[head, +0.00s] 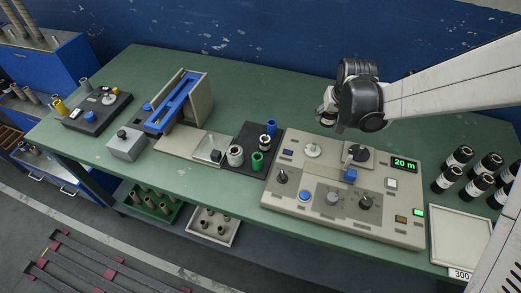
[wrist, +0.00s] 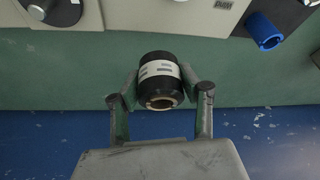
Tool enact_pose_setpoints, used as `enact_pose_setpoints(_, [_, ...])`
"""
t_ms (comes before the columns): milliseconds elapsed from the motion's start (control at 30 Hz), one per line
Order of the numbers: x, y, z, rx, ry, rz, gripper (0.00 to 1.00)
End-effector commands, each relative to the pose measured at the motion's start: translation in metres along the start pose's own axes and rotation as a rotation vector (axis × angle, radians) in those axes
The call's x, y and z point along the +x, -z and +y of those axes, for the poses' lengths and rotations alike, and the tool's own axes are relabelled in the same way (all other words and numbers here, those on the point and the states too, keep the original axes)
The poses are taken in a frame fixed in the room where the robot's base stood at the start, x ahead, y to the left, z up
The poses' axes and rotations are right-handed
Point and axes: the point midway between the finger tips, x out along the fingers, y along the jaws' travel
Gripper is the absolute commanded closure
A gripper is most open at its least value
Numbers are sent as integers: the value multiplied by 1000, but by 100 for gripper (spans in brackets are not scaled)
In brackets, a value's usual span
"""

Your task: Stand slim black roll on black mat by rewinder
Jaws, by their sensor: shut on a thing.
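My gripper (wrist: 164,92) is shut on a black roll (wrist: 160,78) with a white printed label band and a pale core. In the wrist view the roll sits between both fingers, its open end facing the camera, above the back strip of the green bench. In the head view my gripper (head: 326,117) is behind the grey control-panel machine, and my wrist hides most of the roll. The black mat (head: 240,168) lies left of that machine.
The control-panel machine (head: 322,220) has raised knobs, a lever and a "20 m" display. Several black labelled rolls (head: 459,156) stand at the right by a white tray (head: 460,236). A blue-topped machine (head: 180,98) stands left of the mat. The blue wall is close behind the bench.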

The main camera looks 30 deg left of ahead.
Motion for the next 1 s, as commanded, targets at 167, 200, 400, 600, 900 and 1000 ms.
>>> enact_pose_setpoints(167, [6,18,-104,-141,53,-2,94])
enact_pose_setpoints(200, [6,20,-127,-171,64,-2,94])
enact_pose_setpoints(400, [-1,20,-236,-312,118,-3,94])
enact_pose_setpoints(600, [-12,10,-318,-415,157,-4,94])
enact_pose_setpoints(900, [-14,5,-348,-462,175,-4,94])
enact_pose_setpoints(1000, [-2,8,-333,-460,174,-4,94])
